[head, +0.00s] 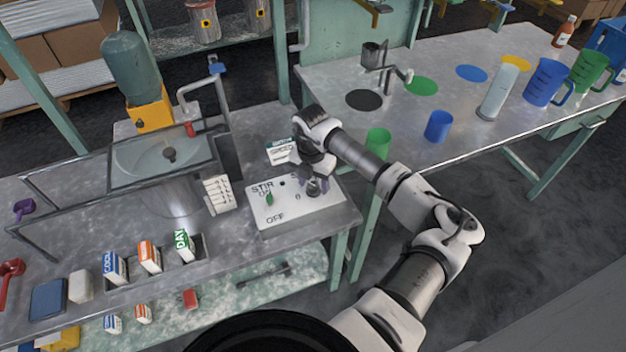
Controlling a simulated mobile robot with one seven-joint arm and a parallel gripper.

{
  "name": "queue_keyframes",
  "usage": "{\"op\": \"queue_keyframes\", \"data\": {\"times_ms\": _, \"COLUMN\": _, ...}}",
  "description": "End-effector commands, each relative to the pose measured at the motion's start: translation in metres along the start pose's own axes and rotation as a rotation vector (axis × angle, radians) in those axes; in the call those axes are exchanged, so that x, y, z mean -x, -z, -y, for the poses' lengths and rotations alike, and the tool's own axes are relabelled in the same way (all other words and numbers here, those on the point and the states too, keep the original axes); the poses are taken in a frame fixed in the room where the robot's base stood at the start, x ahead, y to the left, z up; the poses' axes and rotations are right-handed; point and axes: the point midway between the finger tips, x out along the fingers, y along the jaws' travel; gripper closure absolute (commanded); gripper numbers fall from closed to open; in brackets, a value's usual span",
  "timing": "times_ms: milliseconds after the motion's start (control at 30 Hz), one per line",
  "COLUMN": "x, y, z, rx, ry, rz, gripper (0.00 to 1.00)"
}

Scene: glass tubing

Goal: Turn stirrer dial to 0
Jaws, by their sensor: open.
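The white stirrer panel (283,218) lies on the metal bench, marked STIR, ON and OFF, with a green switch (269,199) on its left part. The dark stirrer dial (313,188) is at the panel's right part, partly hidden by my gripper. A small 0 mark shows to its lower left; where the dial points cannot be made out. My gripper (317,184) is open and points down at the dial, with its fingers around or just above it. I cannot tell whether they touch it. A SPEED card (282,151) stands behind the panel.
Small cartons (150,257) sit in a tray at front left. The right bench holds a green cup (378,142) and a blue cup (438,126).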

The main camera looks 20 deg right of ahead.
Motion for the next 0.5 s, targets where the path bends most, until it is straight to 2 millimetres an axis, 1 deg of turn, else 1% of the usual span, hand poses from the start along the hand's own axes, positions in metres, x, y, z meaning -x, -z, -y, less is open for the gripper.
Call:
{"op": "queue_keyframes", "data": {"times_ms": 100, "x": 0.0001, "y": 0.0, "z": -0.0001, "rx": 0.0, "ry": 0.0, "rz": 0.0, "gripper": 0.49}}
{"op": "queue_keyframes", "data": {"times_ms": 433, "x": 0.0005, "y": 0.0001, "z": -0.0002, "rx": 0.0, "ry": 0.0, "rz": 0.0, "gripper": 0.92}}
{"op": "queue_keyframes", "data": {"times_ms": 500, "x": 0.0005, "y": 0.0001, "z": -0.0001, "rx": 0.001, "ry": 0.0, "rz": 0.0, "gripper": 0.92}}
